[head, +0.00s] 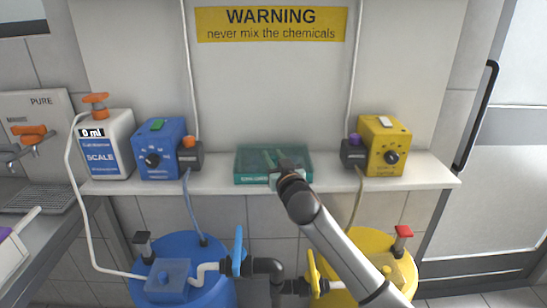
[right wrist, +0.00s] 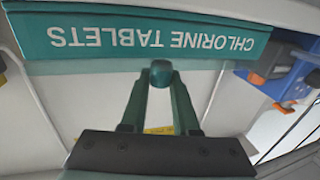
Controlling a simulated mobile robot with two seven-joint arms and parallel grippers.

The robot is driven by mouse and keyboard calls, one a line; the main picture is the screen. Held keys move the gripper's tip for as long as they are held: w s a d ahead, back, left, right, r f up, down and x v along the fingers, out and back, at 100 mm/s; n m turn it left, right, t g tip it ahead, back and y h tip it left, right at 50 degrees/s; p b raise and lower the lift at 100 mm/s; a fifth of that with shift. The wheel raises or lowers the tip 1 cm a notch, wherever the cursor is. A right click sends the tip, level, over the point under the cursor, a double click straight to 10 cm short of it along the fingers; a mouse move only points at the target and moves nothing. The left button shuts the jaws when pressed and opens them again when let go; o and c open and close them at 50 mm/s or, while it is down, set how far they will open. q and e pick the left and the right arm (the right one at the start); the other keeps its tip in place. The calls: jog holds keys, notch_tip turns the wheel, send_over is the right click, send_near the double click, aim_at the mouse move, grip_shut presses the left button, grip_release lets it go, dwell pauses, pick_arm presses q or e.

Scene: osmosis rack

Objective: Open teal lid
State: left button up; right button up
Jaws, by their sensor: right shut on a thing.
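A teal box (head: 245,166) labelled CHLORINE TABLETS sits at the middle of the white shelf. Its labelled front (right wrist: 150,40) shows upside down across the top of the right wrist view. My right gripper (head: 277,167) reaches the box's front from below right in the head view. In the right wrist view its fingers (right wrist: 160,88) close on a small round teal knob (right wrist: 160,73) at the edge of the labelled front. The gripper covers part of the box, and I cannot tell whether the lid is raised. My left gripper is not in view.
A blue dosing unit (head: 160,150) and a white scale container (head: 107,148) stand left of the box. A yellow unit (head: 384,146) stands right. Below the shelf are a blue tank (head: 185,250) and a yellow tank (head: 385,245) with pipes. Shelf gaps beside the box are clear.

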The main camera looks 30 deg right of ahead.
grip_shut()
dwell(0.8)
